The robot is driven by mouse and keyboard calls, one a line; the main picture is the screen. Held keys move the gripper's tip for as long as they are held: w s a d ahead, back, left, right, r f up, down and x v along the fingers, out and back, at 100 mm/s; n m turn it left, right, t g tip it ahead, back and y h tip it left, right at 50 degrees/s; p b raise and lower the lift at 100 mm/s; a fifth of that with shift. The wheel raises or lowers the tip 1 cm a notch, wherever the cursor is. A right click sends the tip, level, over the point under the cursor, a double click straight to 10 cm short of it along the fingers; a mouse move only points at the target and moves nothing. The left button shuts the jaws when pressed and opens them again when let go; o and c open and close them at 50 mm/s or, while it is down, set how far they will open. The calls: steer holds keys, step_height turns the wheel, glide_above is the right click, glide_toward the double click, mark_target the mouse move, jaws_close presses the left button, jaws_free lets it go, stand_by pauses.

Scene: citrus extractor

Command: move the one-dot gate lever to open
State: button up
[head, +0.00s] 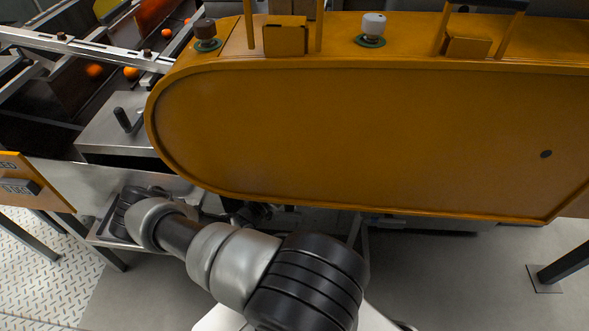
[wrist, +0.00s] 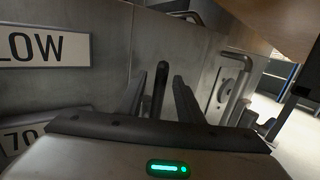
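In the wrist view my gripper (wrist: 160,98) points at a grey metal wall, with its two dark fingers apart. A dark upright bar with a rounded top, seemingly a lever (wrist: 159,85), stands between the fingers. A gap shows on each side of its upper part; its lower end is hidden behind my gripper body. I see no dot mark on it, so I cannot tell whether it is the one-dot gate lever. In the head view my fingers are hidden beyond my arm and below the orange housing (head: 350,130).
A white "LOW" sign (wrist: 45,47) and a partly hidden plate reading "70" (wrist: 30,132) are on the wall at left. A bent metal handle (wrist: 239,88) stands at right. In the head view, a black handle (head: 122,119) sits on a grey box beside the orange housing.

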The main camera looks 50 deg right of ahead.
steer(key=s+a+f+p, duration=0.1)
steer(key=a, duration=1.5)
steer(key=shift+s+f, duration=0.15)
